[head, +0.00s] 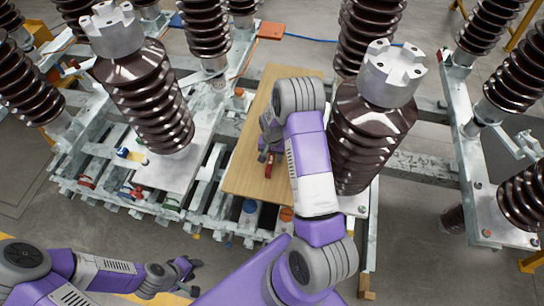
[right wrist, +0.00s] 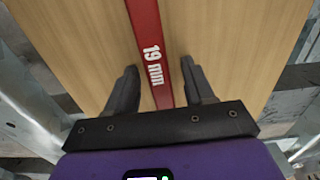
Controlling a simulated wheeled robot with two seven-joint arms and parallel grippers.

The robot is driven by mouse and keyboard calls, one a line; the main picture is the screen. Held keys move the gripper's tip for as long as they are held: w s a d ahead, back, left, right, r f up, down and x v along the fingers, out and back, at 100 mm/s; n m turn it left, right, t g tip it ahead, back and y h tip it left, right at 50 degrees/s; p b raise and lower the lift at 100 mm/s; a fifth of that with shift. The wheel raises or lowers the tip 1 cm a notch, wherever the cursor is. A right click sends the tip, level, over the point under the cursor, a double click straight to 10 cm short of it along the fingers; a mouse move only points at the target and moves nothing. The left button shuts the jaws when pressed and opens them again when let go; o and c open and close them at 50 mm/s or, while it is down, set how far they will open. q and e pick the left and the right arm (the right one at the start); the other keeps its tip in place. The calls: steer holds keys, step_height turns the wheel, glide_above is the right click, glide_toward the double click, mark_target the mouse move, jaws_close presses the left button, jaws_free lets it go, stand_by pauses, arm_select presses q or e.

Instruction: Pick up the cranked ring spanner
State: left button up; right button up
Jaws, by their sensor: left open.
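My right gripper (right wrist: 158,68) is open, with one dark finger on each side of the bar and a gap to each. In the head view a small red piece of the spanner (head: 268,168) shows beside my right gripper (head: 264,152), and my arm hides much of it. My left gripper (head: 194,275) is open and empty at the lower left, well away from the spanner.
The wooden board (head: 243,170) lies across a grey metal frame. Tall brown ribbed insulators stand close by, one left (head: 146,97) and one right (head: 368,135) of my right arm. An orange plate (head: 271,29) lies behind the board.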

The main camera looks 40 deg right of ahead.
jaws_close()
